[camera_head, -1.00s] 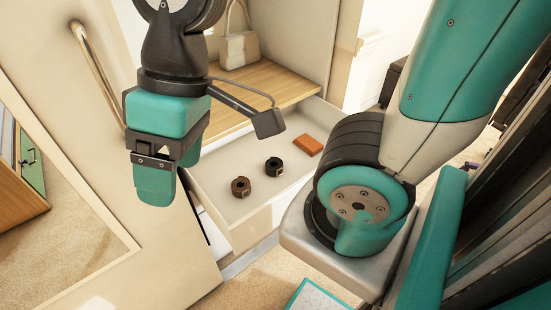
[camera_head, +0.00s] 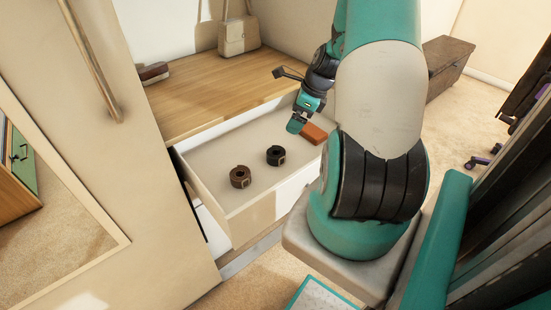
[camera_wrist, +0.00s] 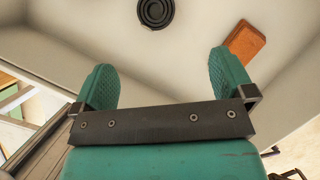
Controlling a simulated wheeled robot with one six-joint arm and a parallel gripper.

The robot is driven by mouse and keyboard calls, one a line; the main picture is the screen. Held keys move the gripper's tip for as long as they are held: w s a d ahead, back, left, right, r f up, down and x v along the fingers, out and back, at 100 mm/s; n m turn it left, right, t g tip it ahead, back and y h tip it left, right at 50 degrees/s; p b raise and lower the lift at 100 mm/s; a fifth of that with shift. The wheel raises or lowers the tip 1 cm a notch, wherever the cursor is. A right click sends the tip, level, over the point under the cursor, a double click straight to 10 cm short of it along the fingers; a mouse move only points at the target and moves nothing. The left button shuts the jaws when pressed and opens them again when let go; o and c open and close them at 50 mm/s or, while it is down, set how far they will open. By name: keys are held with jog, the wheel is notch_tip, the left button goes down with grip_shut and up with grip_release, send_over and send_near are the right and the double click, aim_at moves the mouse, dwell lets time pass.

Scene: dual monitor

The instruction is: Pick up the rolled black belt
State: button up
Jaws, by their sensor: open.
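The rolled black belt (camera_head: 275,155) lies in the open white drawer (camera_head: 222,205), between a rolled brown belt (camera_head: 240,177) and an orange-brown wallet-like block (camera_head: 313,134). In the wrist view a dark coil, which looks like the black belt (camera_wrist: 155,12), is at the top edge, beyond and between my fingertips. My gripper (camera_head: 297,122) is over the drawer's right part, close to the block. In the wrist view its two teal fingers (camera_wrist: 164,75) are spread apart with nothing between them. The block (camera_wrist: 244,39) shows beyond the right finger.
A wooden shelf (camera_head: 200,95) behind the drawer holds a beige handbag (camera_head: 239,35) and a dark brown item (camera_head: 153,73). The cabinet door with a long metal handle (camera_head: 92,60) stands at the left. The drawer's walls surround the belts.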

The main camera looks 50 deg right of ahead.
send_near(275, 152)
jog(key=x, duration=0.5)
jog(key=shift+w+d+b, duration=0.2)
jog(key=shift+d+b, duration=0.15)
jog(key=shift+b, duration=0.05)
jog(key=shift+a+x, duration=0.15)
jog(key=shift+x, duration=1.2)
jog(key=shift+a+x, duration=0.15)
jog(key=shift+x, duration=1.2)
jog(key=shift+s, duration=0.15)
jog(key=c, duration=1)
jog(key=shift+r, duration=0.15)
